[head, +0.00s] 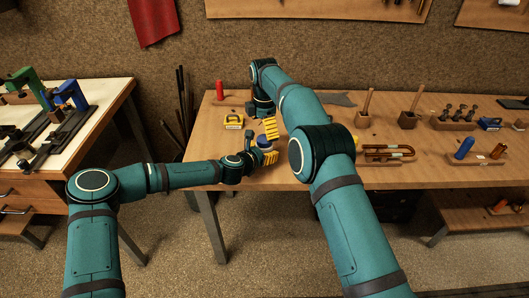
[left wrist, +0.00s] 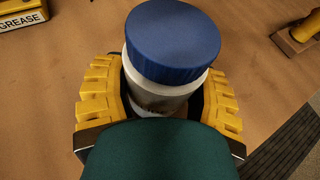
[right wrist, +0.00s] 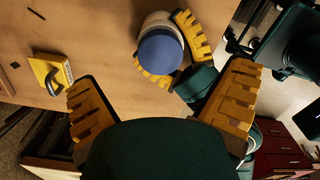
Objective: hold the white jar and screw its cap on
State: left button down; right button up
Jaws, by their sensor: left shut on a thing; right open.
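The white jar (left wrist: 158,98) stands upright on the wooden table with the blue cap (left wrist: 172,40) on its top. Whether the cap is tight, I cannot tell. My left gripper (left wrist: 160,100) is shut on the jar's sides, its yellow fingers around it below the cap. In the head view the cap (head: 264,141) shows near the table's front left edge, with my left gripper (head: 268,154) at it. My right gripper (right wrist: 165,92) is open and empty, its fingers wide apart. In the right wrist view the cap (right wrist: 161,52) lies ahead of the fingers, apart from them.
A yellow grease tin (right wrist: 50,72) lies left of the jar; it also shows in the head view (head: 234,121). A red cylinder (head: 220,90) stands behind it.

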aim_at(264, 138)
jog(key=shift+f, duration=0.1)
notch_tip(264, 138, down, 4)
notch_tip(264, 138, up, 8)
jog(key=shift+w+a+f, duration=0.1)
jog(key=shift+a, duration=0.05)
jog(key=w+a+r+m+t+y, duration=0.4)
jog(key=w+a+r+t+y, duration=0.2)
jog(key=w+a+y, duration=0.45)
jog(key=w+d+r+m+t+h, duration=0.2)
jog(key=w+r+m+t, duration=0.4)
jog(key=m, duration=0.6)
jog(key=shift+w+r+m+t+h, duration=0.35)
jog(key=shift+r+t, duration=0.75)
jog(key=shift+t, duration=0.5)
